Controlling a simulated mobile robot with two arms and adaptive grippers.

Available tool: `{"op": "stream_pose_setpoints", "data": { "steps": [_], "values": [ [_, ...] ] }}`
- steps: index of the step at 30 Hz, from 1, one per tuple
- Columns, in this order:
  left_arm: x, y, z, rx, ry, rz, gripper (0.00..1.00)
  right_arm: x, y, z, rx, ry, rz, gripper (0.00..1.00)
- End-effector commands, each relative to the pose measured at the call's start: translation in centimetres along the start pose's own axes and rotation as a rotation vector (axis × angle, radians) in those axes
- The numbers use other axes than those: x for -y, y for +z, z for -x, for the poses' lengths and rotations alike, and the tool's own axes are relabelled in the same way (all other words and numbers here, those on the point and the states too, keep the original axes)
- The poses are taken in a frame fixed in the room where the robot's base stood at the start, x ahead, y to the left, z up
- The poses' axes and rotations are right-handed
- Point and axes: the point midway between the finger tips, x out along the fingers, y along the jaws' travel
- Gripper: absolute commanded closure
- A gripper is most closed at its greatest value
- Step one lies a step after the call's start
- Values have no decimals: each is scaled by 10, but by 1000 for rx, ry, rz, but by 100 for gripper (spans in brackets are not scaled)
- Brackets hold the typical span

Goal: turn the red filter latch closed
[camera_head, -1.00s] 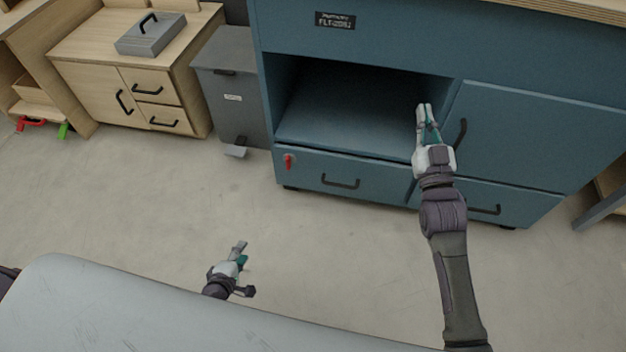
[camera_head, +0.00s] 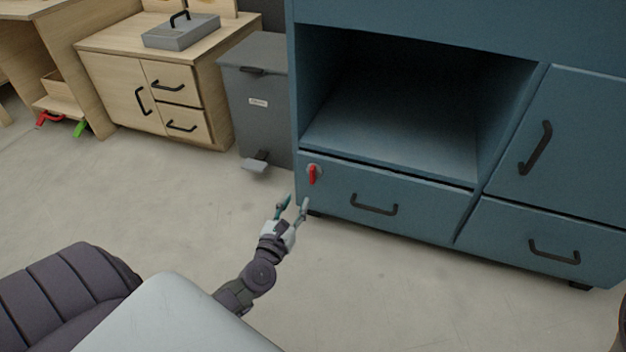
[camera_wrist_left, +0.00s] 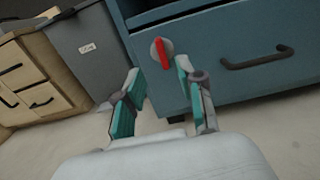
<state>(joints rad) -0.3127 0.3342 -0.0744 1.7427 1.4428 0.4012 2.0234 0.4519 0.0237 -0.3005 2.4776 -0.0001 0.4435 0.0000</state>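The red filter latch (camera_head: 312,174) is a small red lever on a round grey base at the upper left of the blue cabinet's lower left drawer front. In the head view the lever points roughly downward. In the left wrist view the latch (camera_wrist_left: 161,52) shows just beyond and between my fingers, nearly upright. My left gripper (camera_head: 293,203) is open and empty, a little below and in front of the latch, apart from it. It also shows in the left wrist view (camera_wrist_left: 158,84). My right gripper is not in view.
The blue cabinet (camera_head: 400,212) has an open compartment above the drawer and black handles (camera_head: 374,205). A grey pedal bin (camera_head: 262,105) stands close to its left. A wooden cabinet (camera_head: 150,85) carries a grey box (camera_head: 181,32). The floor in front is clear.

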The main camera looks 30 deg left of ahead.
Motion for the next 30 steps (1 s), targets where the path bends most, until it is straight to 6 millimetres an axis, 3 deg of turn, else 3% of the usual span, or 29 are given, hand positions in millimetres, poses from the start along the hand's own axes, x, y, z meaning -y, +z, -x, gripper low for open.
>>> {"op": "stream_pose_setpoints", "data": {
  "steps": [9, 15, 28, 30],
  "values": [
    [0, -2, -70, 2, 1, -2, 61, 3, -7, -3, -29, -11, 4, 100],
    [0, -2, -97, 0, -1, -5, 61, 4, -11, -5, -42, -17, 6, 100],
    [0, -1, -107, -1, -1, -4, 61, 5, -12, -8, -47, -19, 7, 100],
    [0, -1, -107, -1, -1, -4, 71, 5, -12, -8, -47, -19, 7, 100]
  ]
}}
